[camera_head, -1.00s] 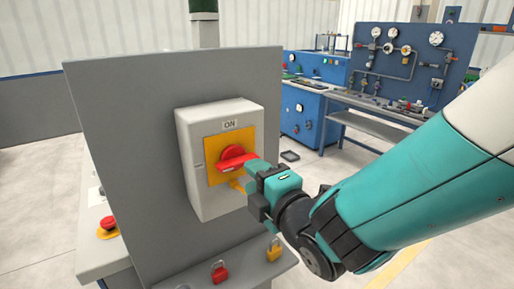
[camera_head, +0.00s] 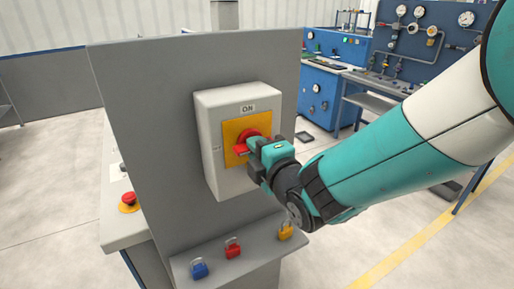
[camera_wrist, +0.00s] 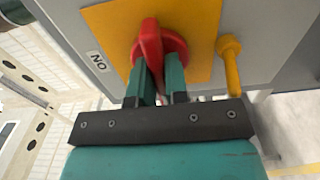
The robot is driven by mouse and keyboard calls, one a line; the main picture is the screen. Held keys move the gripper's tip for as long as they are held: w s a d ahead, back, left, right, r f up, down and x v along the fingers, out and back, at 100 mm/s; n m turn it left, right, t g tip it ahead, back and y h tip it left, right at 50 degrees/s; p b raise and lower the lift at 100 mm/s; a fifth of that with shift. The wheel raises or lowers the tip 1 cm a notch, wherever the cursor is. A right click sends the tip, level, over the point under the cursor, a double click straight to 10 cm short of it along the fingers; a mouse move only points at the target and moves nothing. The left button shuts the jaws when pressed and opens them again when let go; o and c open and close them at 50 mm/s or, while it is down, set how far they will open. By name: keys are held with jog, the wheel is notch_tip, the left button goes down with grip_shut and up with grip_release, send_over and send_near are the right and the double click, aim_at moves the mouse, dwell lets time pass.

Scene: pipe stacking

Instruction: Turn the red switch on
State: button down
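The red switch (camera_head: 251,134) is a rotary knob on a yellow plate (camera_head: 232,129), on a pale box with an ON label above it. Its handle lies roughly level, across the direction of the ON label. In the wrist view the red handle (camera_wrist: 151,45) stands between my two teal fingers, which close on its sides with little visible gap. My gripper (camera_head: 257,150) reaches the switch from the right and hides part of the handle in the head view. The ON label (camera_wrist: 97,62) also shows in the wrist view, left of the knob.
A yellow pin (camera_wrist: 230,65) sticks out beside the plate, close to my gripper. A red emergency button (camera_head: 129,198) is at left. Blue workbenches stand behind.

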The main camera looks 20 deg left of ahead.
jog(key=shift+f+b, duration=0.1)
jog(key=shift+b, duration=0.3)
jog(key=m+b, duration=0.1)
jog(key=b, duration=0.1)
jog(key=m+b, duration=0.2)
jog(key=b, duration=0.1)
jog(key=shift+f+m, duration=0.2)
jog(key=shift+m, duration=0.1)
jog(key=m+b, duration=0.5)
jog(key=b, duration=0.2)
jog(key=m+b, duration=0.5)
jog(key=shift+r+m+b, duration=0.15)
jog(key=shift+m+b, duration=0.8)
jog(key=shift+m, duration=0.15)
jog(key=shift+r+m+b, duration=0.1)
jog(key=shift+m+b, duration=0.8)
jog(key=shift+m, duration=0.2)
jog(key=c, duration=1.1)
grip_release()
